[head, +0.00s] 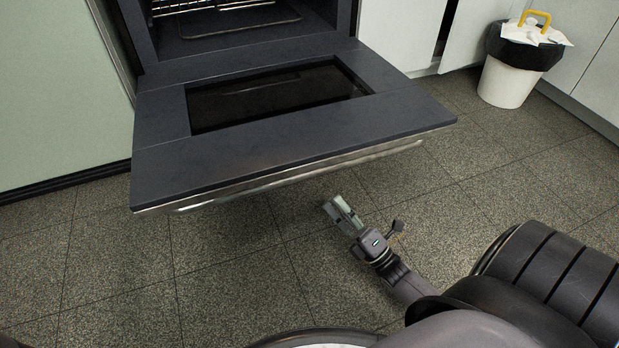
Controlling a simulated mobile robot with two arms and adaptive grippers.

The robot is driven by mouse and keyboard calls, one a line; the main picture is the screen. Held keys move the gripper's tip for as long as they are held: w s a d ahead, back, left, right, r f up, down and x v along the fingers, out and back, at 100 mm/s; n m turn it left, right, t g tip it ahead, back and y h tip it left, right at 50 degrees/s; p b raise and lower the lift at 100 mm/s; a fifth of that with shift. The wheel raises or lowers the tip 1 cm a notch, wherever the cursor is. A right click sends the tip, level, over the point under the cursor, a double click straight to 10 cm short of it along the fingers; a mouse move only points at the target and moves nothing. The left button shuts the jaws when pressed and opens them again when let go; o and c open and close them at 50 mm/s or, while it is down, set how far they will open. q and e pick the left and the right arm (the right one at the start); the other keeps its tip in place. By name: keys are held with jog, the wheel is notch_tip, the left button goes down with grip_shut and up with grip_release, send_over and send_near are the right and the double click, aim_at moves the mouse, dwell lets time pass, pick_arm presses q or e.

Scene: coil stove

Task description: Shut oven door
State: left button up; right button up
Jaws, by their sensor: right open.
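The oven door (160,164) is dark grey with a black glass window (280,94). It is swung down and lies open, about flat, in front of the oven (345,20). A metal handle bar (290,178) runs along the underside of its front edge. My right gripper (342,209) is open and empty. It shows in front of the door's front edge, toward me, with its fingers pointing up and left, apart from the door in the picture. My left gripper is not in view.
A wire rack (225,22) shows inside the oven cavity. A white bin (506,84) with a black liner stands at the upper right by white cabinets (410,30). A pale green panel (60,90) is at the left. The tiled floor in front of the door is clear.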

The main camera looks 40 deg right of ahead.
aim_at(311, 175)
jog(key=b+x, duration=0.3)
jog(key=x, duration=0.7)
jog(key=shift+a+r, duration=0.1)
jog(key=shift+a, duration=0.05)
jog(key=shift+w+r+b, duration=0.25)
jog(key=shift+w+b, duration=0.05)
jog(key=shift+w, duration=0.1)
jog(key=shift+c, duration=0.2)
grip_shut()
